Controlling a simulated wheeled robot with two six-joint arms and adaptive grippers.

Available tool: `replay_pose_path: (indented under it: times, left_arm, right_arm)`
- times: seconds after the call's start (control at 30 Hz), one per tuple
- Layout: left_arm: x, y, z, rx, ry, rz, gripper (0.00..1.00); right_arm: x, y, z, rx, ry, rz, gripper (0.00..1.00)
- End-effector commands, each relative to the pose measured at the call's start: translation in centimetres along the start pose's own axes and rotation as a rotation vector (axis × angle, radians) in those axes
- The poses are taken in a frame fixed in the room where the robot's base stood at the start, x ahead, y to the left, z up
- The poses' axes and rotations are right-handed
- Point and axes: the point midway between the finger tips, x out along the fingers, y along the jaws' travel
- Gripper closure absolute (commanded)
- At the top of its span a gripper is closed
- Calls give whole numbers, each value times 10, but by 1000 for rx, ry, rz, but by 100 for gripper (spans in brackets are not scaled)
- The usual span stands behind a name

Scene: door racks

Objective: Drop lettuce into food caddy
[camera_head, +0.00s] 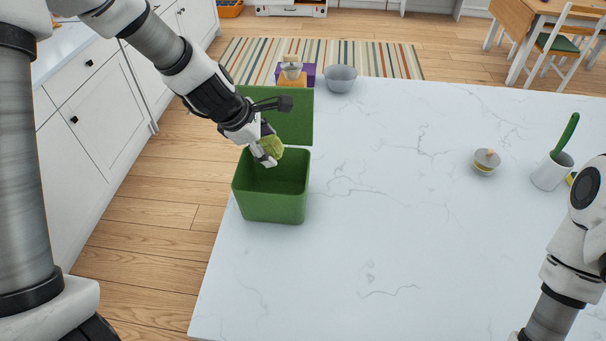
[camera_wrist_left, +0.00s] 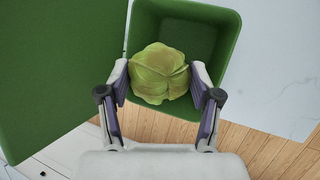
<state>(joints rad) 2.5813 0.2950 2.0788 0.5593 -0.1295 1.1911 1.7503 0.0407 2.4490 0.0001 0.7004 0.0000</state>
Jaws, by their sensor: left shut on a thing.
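The lettuce (camera_head: 271,147) is a round yellow-green head. My left gripper (camera_head: 265,152) is shut on it and holds it over the mouth of the food caddy. The left wrist view shows the lettuce (camera_wrist_left: 159,73) between the two fingers of the left gripper (camera_wrist_left: 160,82), with the open caddy (camera_wrist_left: 222,22) beneath it. The food caddy (camera_head: 272,207) is a green bin at the left edge of the counter, with its green lid (camera_head: 294,118) raised at the back. The lettuce hides part of the caddy's inside. My right arm shows at the lower right, but its gripper is not in view.
The white marble counter (camera_head: 390,220) is mostly clear to the right of the caddy. A grey bowl (camera_head: 340,79) and a purple box (camera_head: 309,74) stand behind the lid.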

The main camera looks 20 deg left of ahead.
Motion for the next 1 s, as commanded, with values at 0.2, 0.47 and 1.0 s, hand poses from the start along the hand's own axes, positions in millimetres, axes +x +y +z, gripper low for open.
replay_pose_path:
  times: [0.2,0.47,1.0]
  left_arm:
    - [24,-8,-10,-1,-1,0,64]
    - [52,-17,-22,1,0,0,64]
    - [52,-17,-21,0,0,-1,7]
  right_arm:
    - [28,0,1,-1,-3,0,60]
    - [62,0,1,-1,-2,0,60]
    - [61,0,1,-1,-2,0,60]
